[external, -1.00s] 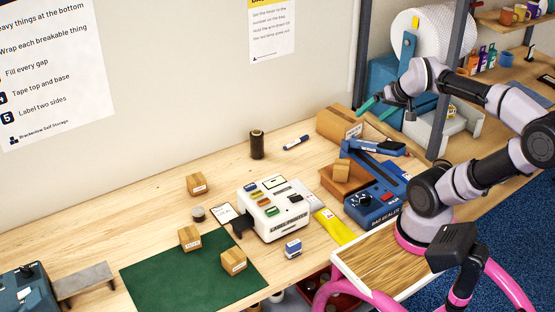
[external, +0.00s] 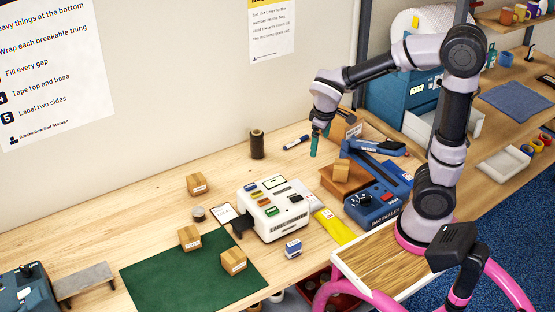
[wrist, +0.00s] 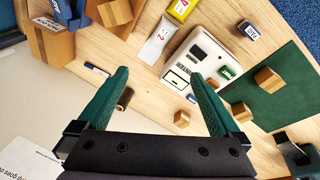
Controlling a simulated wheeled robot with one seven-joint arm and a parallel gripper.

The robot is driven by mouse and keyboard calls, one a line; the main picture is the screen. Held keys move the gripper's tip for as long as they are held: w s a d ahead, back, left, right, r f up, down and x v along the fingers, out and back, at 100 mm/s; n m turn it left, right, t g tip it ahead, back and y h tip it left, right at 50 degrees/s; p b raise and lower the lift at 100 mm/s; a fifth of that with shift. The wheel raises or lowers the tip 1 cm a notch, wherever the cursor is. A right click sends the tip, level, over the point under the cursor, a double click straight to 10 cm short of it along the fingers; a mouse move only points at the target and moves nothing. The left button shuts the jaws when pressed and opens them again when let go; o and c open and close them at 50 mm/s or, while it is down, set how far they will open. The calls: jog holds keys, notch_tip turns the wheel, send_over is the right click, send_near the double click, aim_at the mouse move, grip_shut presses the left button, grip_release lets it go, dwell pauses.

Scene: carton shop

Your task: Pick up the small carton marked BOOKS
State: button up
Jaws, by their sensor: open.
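Several small brown cartons with pale labels are in view, and I cannot read which one says BOOKS. In the external view one carton (external: 197,184) stands at the back of the bench. Another carton (external: 190,237) is at the green mat's back edge, and a third carton (external: 233,261) is on the mat. One more carton (external: 341,169) sits on a brown block by the bag sealer. In the wrist view they show at the right (wrist: 268,80), (wrist: 242,112), lower middle (wrist: 181,119) and top (wrist: 115,12). My gripper (external: 318,143) is open and empty, high above the bench's back right.
A white label machine (external: 274,209) stands mid-bench, with a blue bag sealer (external: 378,205) to its right. A dark roll (external: 257,145) stands near the wall. A larger carton (wrist: 50,45) is at the wrist view's upper left. The green mat (external: 165,278) has free room.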

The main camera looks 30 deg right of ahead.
jog(key=a+f+n+t+h, duration=0.1)
jog(key=a+f+n+h, duration=0.2)
jog(key=a+f+n, duration=0.6)
jog(key=n+t+y, duration=0.4)
jog(key=n+t, duration=0.8)
jog(key=n, duration=0.6)
send_near(228, 252)
jog(key=f, duration=0.1)
jog(key=d+f, duration=0.1)
jog(key=f, duration=0.1)
jog(key=shift+w+d, duration=0.1)
jog(key=shift+d, duration=0.2)
jog(key=shift+f+n+t+y, duration=0.2)
jog(key=shift+n+t+y, duration=0.3)
jog(key=shift+n, duration=0.2)
jog(key=n+t+y, duration=0.1)
jog(key=n, duration=0.2)
jog(key=shift+d+f, duration=0.1)
jog(key=shift+d, duration=0.05)
jog(key=w, duration=0.7)
jog(key=w+a, duration=0.1)
jog(key=w, duration=0.2)
jog(key=shift+w+a, duration=0.15)
jog(key=shift+w, duration=0.25)
jog(key=c, duration=1.3)
jog(key=shift+o, duration=0.2)
